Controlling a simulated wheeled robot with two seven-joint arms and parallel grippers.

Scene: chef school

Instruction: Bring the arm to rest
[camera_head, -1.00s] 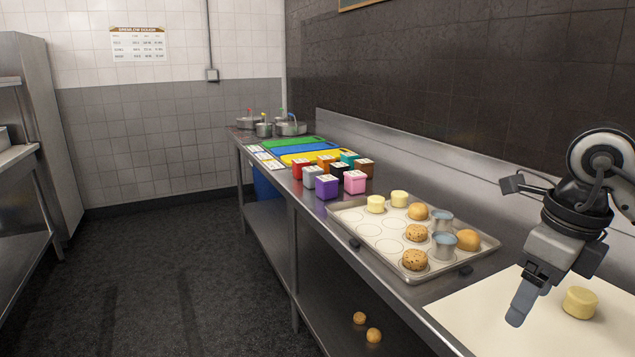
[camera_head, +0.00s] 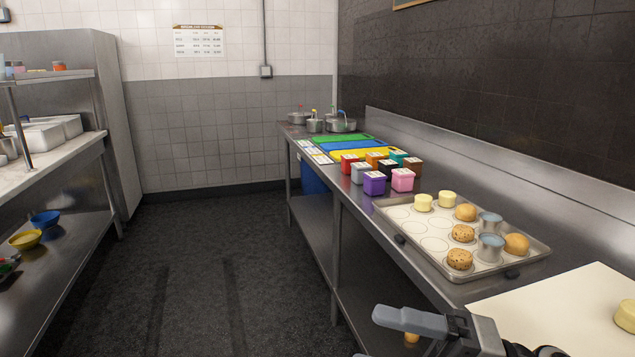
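My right gripper (camera_head: 408,322) is low in the picture, in front of the steel counter's edge and left of the cream board. It points left. One grey finger shows clearly; the other is hidden or cut off, so its opening cannot be judged. I see nothing held at the visible fingertip. The rest of that arm runs off the bottom edge. My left gripper is not in view.
The steel counter (camera_head: 345,225) carries a tray (camera_head: 410,255) with dough balls and metal cups, a cream board (camera_head: 560,310), coloured boxes, cutting boards and pots. A left shelf unit (camera_head: 60,180) holds bowls. The aisle floor (camera_head: 200,290) is clear.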

